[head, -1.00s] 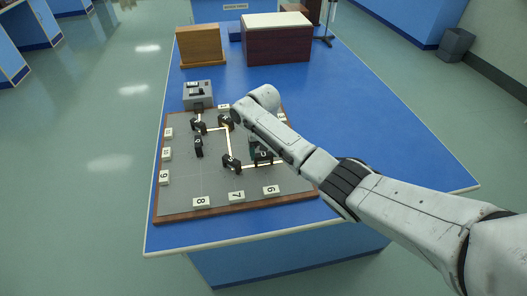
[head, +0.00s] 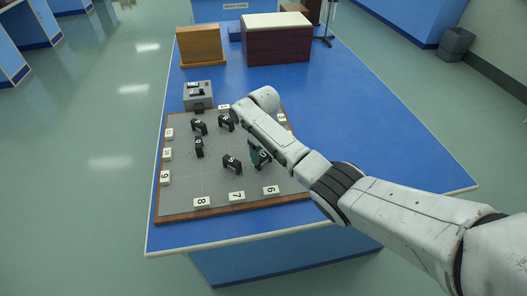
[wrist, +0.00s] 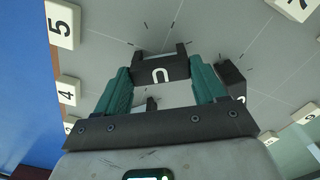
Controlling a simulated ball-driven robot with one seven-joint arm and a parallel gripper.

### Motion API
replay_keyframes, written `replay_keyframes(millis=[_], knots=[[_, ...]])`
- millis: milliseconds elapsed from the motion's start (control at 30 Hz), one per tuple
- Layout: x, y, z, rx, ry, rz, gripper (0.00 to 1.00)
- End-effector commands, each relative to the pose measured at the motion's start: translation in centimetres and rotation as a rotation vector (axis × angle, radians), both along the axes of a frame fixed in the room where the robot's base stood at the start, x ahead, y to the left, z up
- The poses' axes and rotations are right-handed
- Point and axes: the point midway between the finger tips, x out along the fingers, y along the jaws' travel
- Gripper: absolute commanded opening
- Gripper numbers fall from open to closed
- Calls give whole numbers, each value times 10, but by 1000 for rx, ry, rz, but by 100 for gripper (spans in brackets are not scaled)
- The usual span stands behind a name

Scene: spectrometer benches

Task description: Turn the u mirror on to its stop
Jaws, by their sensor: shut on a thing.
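The u mirror (wrist: 160,73) is a black block with a white letter, and it sits between the green fingers of my gripper (wrist: 163,84) in the wrist view. My gripper is shut on it at the right part of the grey board (head: 215,180). In the head view my arm and gripper hide most of that mirror, and a green finger shows beside a black part. A black mirror (head: 232,162) stands just left of it. No light beam shows on the board. I cannot tell whether the mirror touches its stop.
Other black mirrors (head: 198,126) stand near the back of the board, in front of a grey box (head: 198,96). White number blocks (head: 201,202) line the board's edges. The blue bench top right of the board is clear.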

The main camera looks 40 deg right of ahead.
Motion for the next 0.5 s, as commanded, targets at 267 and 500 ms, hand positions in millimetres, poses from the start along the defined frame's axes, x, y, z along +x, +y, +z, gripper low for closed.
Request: replay_keyframes(millis=[267, 500], knots=[[0, 0, 0, 0, 0, 164, 40], [0, 0, 0, 0, 0, 233, 40]])
